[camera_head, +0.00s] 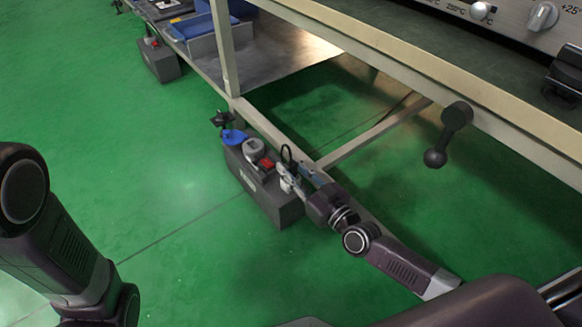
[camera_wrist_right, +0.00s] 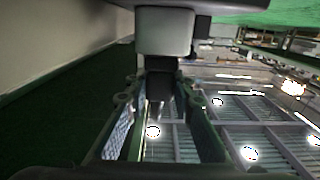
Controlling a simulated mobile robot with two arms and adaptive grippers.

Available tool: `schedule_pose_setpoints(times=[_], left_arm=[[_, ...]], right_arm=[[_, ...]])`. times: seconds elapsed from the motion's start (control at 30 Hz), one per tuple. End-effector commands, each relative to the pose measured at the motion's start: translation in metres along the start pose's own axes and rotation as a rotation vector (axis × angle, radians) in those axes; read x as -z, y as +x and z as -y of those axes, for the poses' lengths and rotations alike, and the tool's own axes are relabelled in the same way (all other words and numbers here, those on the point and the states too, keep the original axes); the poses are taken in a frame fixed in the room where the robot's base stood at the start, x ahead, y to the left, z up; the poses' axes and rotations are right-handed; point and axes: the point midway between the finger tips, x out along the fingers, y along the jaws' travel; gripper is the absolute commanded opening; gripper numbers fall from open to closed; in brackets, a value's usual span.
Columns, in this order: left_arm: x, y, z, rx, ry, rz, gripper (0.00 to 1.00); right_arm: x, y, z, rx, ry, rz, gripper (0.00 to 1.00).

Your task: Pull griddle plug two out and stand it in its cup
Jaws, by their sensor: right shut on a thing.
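A dark grey box (camera_head: 274,207) stands on the green floor beside the bench leg. On its top are a blue round part (camera_head: 233,137), a light grey round part (camera_head: 254,147) and a red switch (camera_head: 266,163). My right gripper (camera_head: 287,180) is at the box's right end, its fingers shut on a small plug. In the right wrist view, the plug's dark part (camera_wrist_right: 160,85) sits between the fingertips of my right gripper (camera_wrist_right: 160,100), against a light grey block (camera_wrist_right: 163,33). Whether the plug is seated is unclear. I cannot identify its cup. My left gripper is out of view.
The bench's beige rail (camera_head: 440,68) and lower frame run close beside my right arm. A black cable loop (camera_head: 287,153) rises near the gripper. A second dark box (camera_head: 158,64) stands farther back. The green floor left of the near box is clear.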

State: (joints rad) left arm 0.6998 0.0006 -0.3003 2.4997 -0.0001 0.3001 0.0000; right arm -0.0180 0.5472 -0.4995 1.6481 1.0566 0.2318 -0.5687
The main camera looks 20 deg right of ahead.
Motion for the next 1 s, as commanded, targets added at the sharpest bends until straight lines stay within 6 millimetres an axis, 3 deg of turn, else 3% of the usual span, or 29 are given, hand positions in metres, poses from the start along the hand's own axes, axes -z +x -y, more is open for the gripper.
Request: schedule_pose_setpoints(times=[0.87, 0.9, 1.0], left_arm=[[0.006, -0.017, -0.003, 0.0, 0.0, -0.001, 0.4], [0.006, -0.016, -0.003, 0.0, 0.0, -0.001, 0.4], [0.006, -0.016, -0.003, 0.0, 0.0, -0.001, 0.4]], right_arm=[[-0.023, 0.0, 0.0, 0.0, 0.0, -0.001, 0.0], [-0.022, 0.0, 0.0, 0.0, 0.001, -0.001, 0.25], [-0.021, 0.0, 0.0, 0.0, 0.0, -0.001, 0.36]])
